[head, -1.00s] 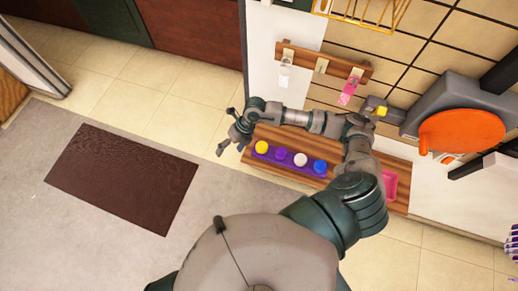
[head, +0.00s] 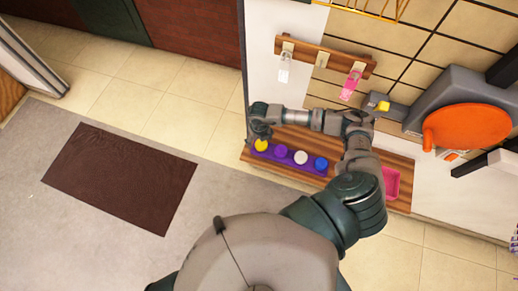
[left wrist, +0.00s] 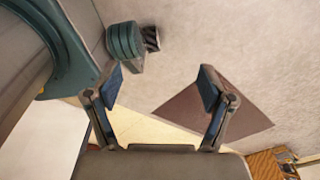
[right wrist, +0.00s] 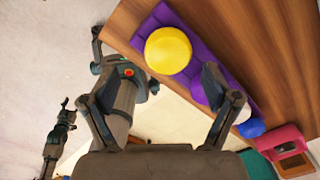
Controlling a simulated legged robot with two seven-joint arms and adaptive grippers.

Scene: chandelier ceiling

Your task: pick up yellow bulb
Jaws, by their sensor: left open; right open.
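The yellow bulb (head: 262,145) sits at the left end of a purple holder (head: 271,155) on a wooden shelf. My right gripper (head: 262,128) is just above and behind it in the head view, covering part of it. In the right wrist view the yellow bulb (right wrist: 168,51) lies beyond my open right fingers (right wrist: 158,88), roughly in line with the gap between them, and nothing is between the fingers. My left gripper (left wrist: 160,85) is open and empty over the floor; it is not seen in the head view.
White (head: 301,157) and blue (head: 321,164) bulbs and a purple one share the holder. A pink tray (head: 391,183) sits at the right of the wooden shelf (head: 404,203). Clear and pink items hang from a hook rack (head: 325,57) above. An orange round object (head: 470,127) is at right.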

